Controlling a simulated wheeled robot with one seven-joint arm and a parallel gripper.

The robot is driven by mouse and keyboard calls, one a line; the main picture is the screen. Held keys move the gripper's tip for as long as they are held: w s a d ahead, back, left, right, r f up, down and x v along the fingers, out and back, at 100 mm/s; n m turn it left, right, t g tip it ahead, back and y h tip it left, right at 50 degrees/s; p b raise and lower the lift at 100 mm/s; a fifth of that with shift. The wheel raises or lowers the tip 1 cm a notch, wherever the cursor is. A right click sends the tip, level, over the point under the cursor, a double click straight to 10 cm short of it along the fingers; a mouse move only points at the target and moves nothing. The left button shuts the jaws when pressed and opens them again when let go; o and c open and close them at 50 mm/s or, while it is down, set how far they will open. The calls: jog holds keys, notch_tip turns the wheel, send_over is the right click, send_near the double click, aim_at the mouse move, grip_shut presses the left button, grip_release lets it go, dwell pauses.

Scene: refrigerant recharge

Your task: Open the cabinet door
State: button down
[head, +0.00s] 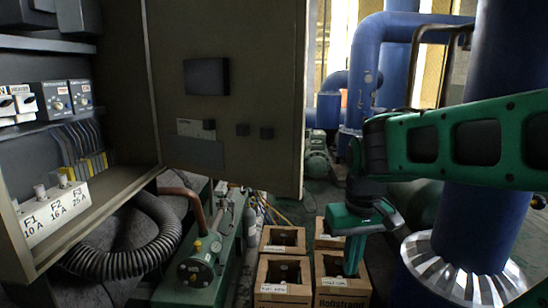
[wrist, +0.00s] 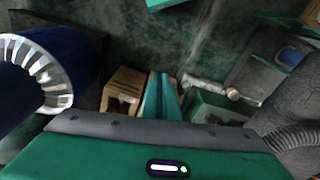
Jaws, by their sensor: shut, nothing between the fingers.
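The cabinet door (head: 228,90) stands wide open in the head view, its inner face with dark panels and small boxes turned toward me. The cabinet (head: 75,110) is at the left, its inside exposed with switches, wires and a fuse label plate. My gripper (head: 352,268) is right of the door, apart from it, pointing down above the wooden boxes. In the wrist view the green fingers (wrist: 160,97) are together with nothing between them. I cannot make out the door in the wrist view.
Several open wooden boxes (head: 285,273) stand on the floor under my gripper. A green machine with a gauge (head: 195,270) and a ribbed grey hose (head: 130,255) lie below the cabinet. A thick blue pipe with a silver flange (head: 465,265) stands at the right, near my arm.

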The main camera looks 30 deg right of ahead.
jog(key=w+a+r+n+t+h, duration=0.1)
jog(key=w+r+n+t, duration=0.15)
jog(key=w+r, duration=0.55)
jog(key=w+a+r+n+t, duration=0.1)
jog(key=w+r+n, duration=0.3)
jog(key=w+r, duration=0.45)
jog(key=w+a+r+n+t+h, duration=0.1)
jog(key=w+a+r+n+t, duration=0.15)
jog(key=w+r, duration=0.6)
jog(key=x, duration=0.5)
jog(key=d+x, duration=0.1)
jog(key=x, duration=0.4)
jog(key=d+r+x, duration=0.1)
jog(key=x, duration=0.3)
jog(key=shift+w+d+f, duration=0.1)
jog(key=shift+w+f, duration=0.15)
jog(key=shift+w, duration=0.35)
jog(key=shift+w+d, duration=0.4)
jog(key=shift+d, duration=0.2)
jog(key=shift+n, duration=0.3)
